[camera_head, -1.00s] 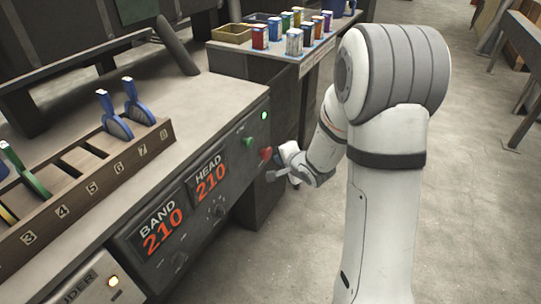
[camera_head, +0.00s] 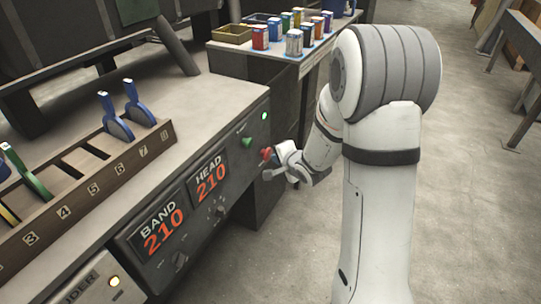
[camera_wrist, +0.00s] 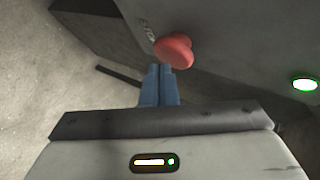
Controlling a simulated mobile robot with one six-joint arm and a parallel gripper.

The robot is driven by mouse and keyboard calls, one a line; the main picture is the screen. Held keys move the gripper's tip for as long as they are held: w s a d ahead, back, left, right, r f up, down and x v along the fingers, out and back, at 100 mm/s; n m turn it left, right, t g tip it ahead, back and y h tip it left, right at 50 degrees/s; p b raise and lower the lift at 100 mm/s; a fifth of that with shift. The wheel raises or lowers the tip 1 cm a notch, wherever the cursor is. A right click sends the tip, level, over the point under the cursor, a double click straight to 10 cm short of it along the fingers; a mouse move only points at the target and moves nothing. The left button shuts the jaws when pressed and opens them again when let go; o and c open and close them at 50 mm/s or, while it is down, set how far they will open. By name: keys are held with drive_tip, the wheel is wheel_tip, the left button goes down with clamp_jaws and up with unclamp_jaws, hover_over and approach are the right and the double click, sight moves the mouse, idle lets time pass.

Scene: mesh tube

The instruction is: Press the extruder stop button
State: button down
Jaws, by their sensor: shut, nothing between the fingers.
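The red stop button (camera_head: 265,153) is a mushroom knob on the front of the grey control panel, at its right end. In the wrist view the red button (camera_wrist: 174,50) lies just beyond and slightly right of the fingertips, with a partly readable label beside it. My gripper (camera_head: 275,162) is shut and empty, close in front of the button. Its two blue fingers (camera_wrist: 159,72) are together in the wrist view. I cannot tell whether the fingertips touch the button.
A green button (camera_head: 247,142) and a lit green lamp (camera_head: 264,115) are on the same panel; the lamp (camera_wrist: 305,84) glows in the wrist view. BAND and HEAD displays (camera_head: 211,177) read 210. A slotted lever rack (camera_head: 110,165) stands on top.

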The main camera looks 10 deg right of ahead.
drive_tip(key=shift+w+a, duration=0.5)
drive_tip(key=shift+a, duration=0.2)
idle(0.7)
drive_tip(key=shift+s+d, duration=0.1)
drive_tip(key=shift+d, duration=0.05)
drive_tip(key=shift+s+d+p, duration=0.55)
drive_tip(key=shift+s+d, duration=0.1)
drive_tip(key=shift+d, duration=0.2)
drive_tip(key=shift+d, duration=0.1)
drive_tip(key=s+d+p, duration=0.1)
drive_tip(key=d, duration=0.1)
drive_tip(key=s+d+p, duration=0.1)
drive_tip(key=s+d, duration=0.1)
idle(0.4)
idle(0.6)
